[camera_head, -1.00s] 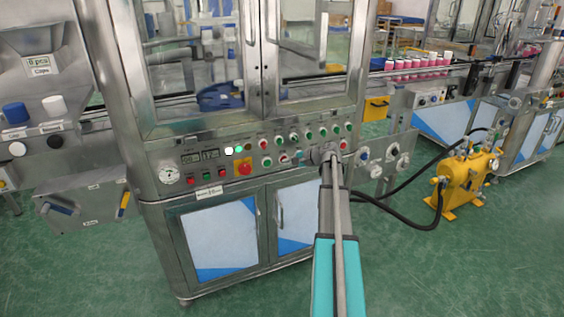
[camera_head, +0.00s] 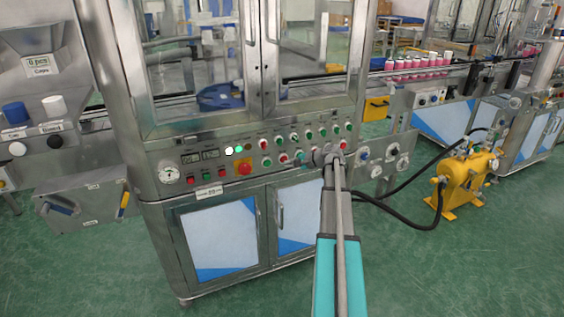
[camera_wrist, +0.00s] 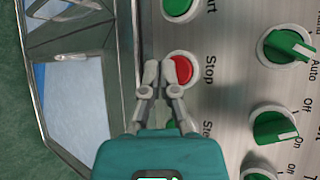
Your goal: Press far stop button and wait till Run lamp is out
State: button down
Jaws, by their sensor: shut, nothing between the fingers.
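In the wrist view, a round red button (camera_wrist: 182,70) labelled Stop sits on the metal panel. My gripper (camera_wrist: 160,68) is shut and empty, its fingertips beside and partly over the button's left edge; I cannot tell whether they touch it. In the head view my gripper (camera_head: 333,156) is at the right part of the control panel (camera_head: 220,172), covering some controls. A red button (camera_head: 343,145) shows just right of it. On the panel's upper middle, a white lamp (camera_head: 229,151) and a green lamp (camera_head: 238,149) look lit; their labels are unreadable.
A green button (camera_wrist: 180,6) and green knobs (camera_wrist: 290,46) surround the Stop button. A red-on-yellow button (camera_head: 244,167) is on the panel's left half. Glass doors stand above, cabinet doors below. A yellow pump (camera_head: 466,178) with black hoses stands right on the green floor.

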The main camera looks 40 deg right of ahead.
jog(key=shift+s, duration=0.1)
jog(key=shift+s+a, duration=0.2)
jog(key=shift+s, duration=0.6)
jog(key=shift+s+a, duration=0.2)
jog(key=shift+s, duration=0.55)
jog(key=shift+s+a, duration=0.2)
jog(key=shift+s, duration=0.6)
jog(key=s+a+f+n+g, duration=0.1)
jog(key=a+f+n+g, duration=0.25)
jog(key=a, duration=0.95)
jog(key=s+a+f+n+g, duration=0.1)
jog(key=a+f+n+g, duration=0.25)
jog(key=a, duration=0.95)
jog(key=s+a+f+n+g+h, duration=0.25)
jog(key=s+a+n, duration=0.3)
jog(key=a, duration=0.35)
jog(key=s+a+f+n+g+h, duration=0.1)
jog(key=s+a+n+g+h, duration=0.2)
jog(key=s+a, duration=0.5)
notch_tip(320, 180, up, 23)
jog(key=a+p, duration=0.1)
jog(key=p, duration=2.2)
jog(key=shift+w+a+r+n+t+p, duration=0.2)
jog(key=shift+w+n+t+p, duration=0.15)
jog(key=shift+w+n+t, duration=0.1)
